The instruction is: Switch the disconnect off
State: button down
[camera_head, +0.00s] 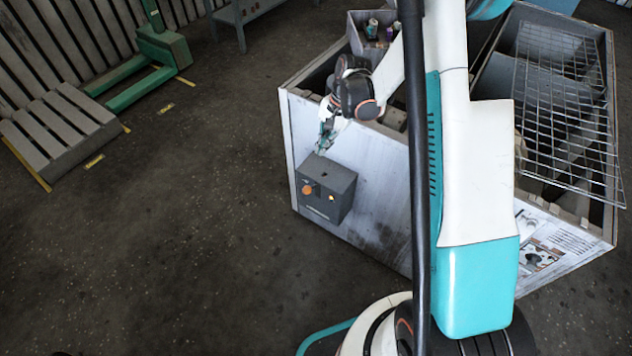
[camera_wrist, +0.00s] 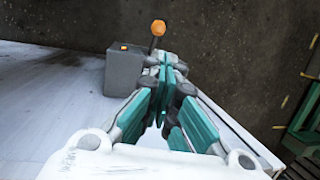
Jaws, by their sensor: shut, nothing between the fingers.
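The disconnect is a dark grey box (camera_head: 327,188) on the pale side wall of the blower housing. An orange knob (camera_head: 307,189) sits on its front, with a small yellow-orange spot (camera_head: 331,198) beside it. In the wrist view the box (camera_wrist: 125,72) is behind and left of my fingers, and the orange ball knob (camera_wrist: 158,28) stands out on a dark stem just beyond the fingertips. My gripper (camera_head: 322,150) is just above the box's top in the head view. In the wrist view my gripper (camera_wrist: 166,62) is shut and empty. Contact with the lever cannot be told.
The housing wall (camera_head: 375,175) runs close beside my gripper. A wire mesh panel (camera_head: 565,110) lies over the open housing at right. Cans (camera_head: 372,28) stand at its back. A pallet (camera_head: 55,135) and a green jack (camera_head: 160,50) are far left. The floor (camera_head: 160,250) between is clear.

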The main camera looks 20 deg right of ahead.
jog(key=shift+s+d+f, duration=0.1)
jog(key=shift+s+f, duration=0.1)
jog(key=shift+f, duration=0.35)
jog(key=b+x, duration=0.6)
jog(key=x, duration=0.8)
